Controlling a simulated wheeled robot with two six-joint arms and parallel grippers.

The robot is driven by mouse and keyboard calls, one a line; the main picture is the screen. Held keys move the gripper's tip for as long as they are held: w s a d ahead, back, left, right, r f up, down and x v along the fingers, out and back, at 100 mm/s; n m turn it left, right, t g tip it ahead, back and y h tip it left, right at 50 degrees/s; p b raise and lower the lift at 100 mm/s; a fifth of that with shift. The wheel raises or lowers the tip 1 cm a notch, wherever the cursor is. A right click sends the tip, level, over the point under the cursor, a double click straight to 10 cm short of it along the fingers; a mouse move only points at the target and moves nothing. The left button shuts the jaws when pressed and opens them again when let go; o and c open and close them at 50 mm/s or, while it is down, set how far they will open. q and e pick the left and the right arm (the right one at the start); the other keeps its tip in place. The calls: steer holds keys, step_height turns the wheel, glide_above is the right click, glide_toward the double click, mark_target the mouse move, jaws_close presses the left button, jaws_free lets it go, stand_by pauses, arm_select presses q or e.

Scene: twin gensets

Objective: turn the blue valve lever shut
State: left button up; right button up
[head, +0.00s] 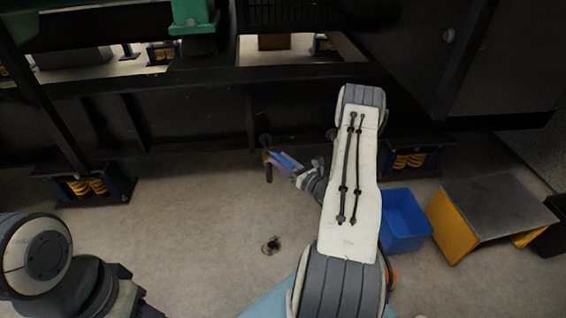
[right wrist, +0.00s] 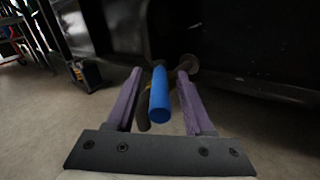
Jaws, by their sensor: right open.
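The blue valve lever (right wrist: 159,97) points toward the camera in the right wrist view, between the two purple fingers of my right gripper (right wrist: 158,100). The fingers are apart, with a gap on each side of the lever. Behind the lever a round brownish fitting (right wrist: 187,64) joins it to the dark frame. In the head view the lever (head: 286,161) shows small at the tip of my right gripper (head: 282,162), in front of the black frame. My left arm shows at the lower left of the head view, but its gripper fingers are not seen.
The black genset frame (head: 200,105) runs across the back, on yellow spring mounts (head: 88,187). A blue bin (head: 404,222) and a grey-topped yellow step (head: 490,205) stand at the right. A drain (head: 271,245) lies in the open floor.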

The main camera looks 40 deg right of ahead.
jaws_close()
stand_by(1.4)
